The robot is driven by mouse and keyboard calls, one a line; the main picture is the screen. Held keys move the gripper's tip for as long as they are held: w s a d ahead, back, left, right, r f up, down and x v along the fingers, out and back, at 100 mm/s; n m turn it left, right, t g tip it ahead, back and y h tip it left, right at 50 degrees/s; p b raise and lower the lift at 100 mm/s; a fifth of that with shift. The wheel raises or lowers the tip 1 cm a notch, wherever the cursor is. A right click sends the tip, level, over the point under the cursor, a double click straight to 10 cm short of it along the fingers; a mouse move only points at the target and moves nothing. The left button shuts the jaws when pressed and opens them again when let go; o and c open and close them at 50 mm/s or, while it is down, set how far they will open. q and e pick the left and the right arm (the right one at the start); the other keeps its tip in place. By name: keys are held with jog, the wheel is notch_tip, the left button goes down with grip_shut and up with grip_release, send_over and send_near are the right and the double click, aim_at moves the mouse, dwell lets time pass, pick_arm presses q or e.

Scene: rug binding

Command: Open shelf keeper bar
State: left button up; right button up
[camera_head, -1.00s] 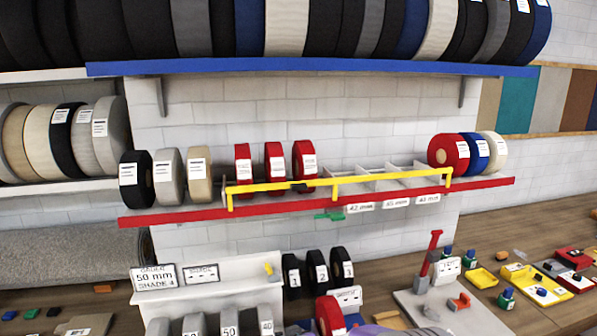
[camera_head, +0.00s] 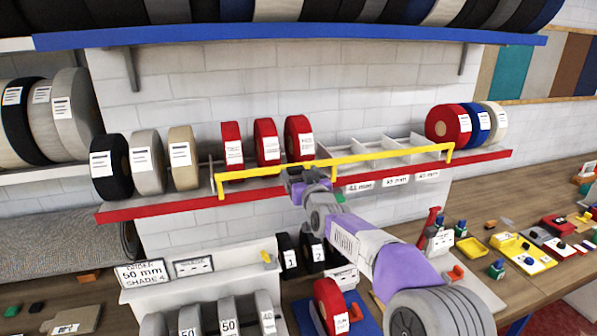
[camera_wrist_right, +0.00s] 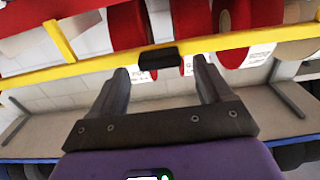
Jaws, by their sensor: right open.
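The yellow keeper bar (camera_head: 385,157) runs along the front of the red-edged shelf (camera_head: 150,209), in front of three red rolls (camera_head: 267,142). It is still across the shelf front. My right gripper (camera_head: 308,176) is at the bar's middle, and its arm covers part of the shelf edge. In the right wrist view the bar (camera_wrist_right: 240,41) carries a small black grip (camera_wrist_right: 158,57). The open fingers (camera_wrist_right: 160,68) are on either side of the grip, with a gap visible; I cannot tell whether they touch the bar. My left gripper is not in view.
Black, grey and tan rolls (camera_head: 146,163) stand left on the shelf; red, blue and white rolls (camera_head: 470,124) stand right. Empty divided bays (camera_head: 385,147) lie between. A blue-edged shelf (camera_head: 290,30) is above. The bench below holds a white stand (camera_head: 200,285) and small parts.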

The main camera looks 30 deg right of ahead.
jog(key=shift+x, duration=0.8)
jog(key=shift+c, duration=0.4)
grip_shut()
